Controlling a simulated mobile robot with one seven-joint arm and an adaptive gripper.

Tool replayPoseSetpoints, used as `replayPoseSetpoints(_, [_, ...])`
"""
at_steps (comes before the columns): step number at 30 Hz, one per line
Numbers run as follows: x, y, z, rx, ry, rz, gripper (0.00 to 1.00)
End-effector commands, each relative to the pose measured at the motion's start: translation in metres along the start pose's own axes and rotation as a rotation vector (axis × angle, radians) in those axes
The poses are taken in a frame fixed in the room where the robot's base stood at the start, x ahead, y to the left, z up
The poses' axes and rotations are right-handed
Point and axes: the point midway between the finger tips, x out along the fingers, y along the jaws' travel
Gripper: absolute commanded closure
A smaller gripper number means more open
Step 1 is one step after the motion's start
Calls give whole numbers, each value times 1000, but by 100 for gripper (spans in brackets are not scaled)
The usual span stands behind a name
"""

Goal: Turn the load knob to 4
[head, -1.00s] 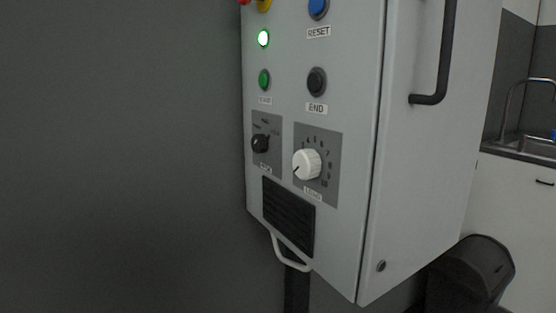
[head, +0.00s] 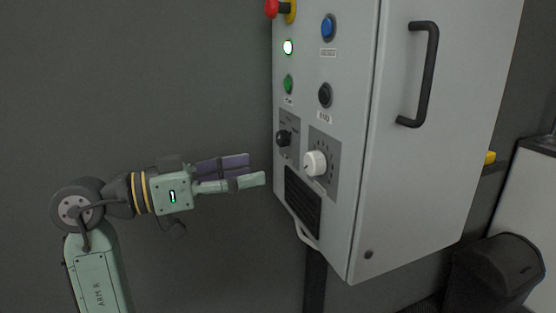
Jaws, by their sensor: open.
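The load knob, a white knob (head: 315,163) on a grey scale plate, sits low on the front of the grey control cabinet. Its numbers are too small and blurred to read now, and its pointer setting is unclear. My gripper (head: 258,174) is left of the cabinet, at about the knob's height in the picture. Its fingers point right toward the panel. It is open and empty, apart from the knob and the panel.
A black selector knob (head: 283,138) sits left of the white knob. Above are a black button (head: 325,95), a green button (head: 288,84) and a blue button (head: 328,27). A black door handle (head: 423,75) sticks out on the cabinet's side. A dark bin (head: 495,272) stands at right.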

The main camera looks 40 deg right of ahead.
Motion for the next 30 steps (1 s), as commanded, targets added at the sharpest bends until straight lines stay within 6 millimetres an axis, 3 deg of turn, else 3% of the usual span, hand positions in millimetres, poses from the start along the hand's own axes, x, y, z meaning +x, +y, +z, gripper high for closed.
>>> replayPoseSetpoints(5, [16,6,2,-4,-20,35,44])
replayPoseSetpoints(19, [96,8,2,-4,-16,31,44])
replayPoseSetpoints(24, [109,8,3,-3,-15,29,44])
replayPoseSetpoints(30, [112,8,4,-3,-15,28,44])
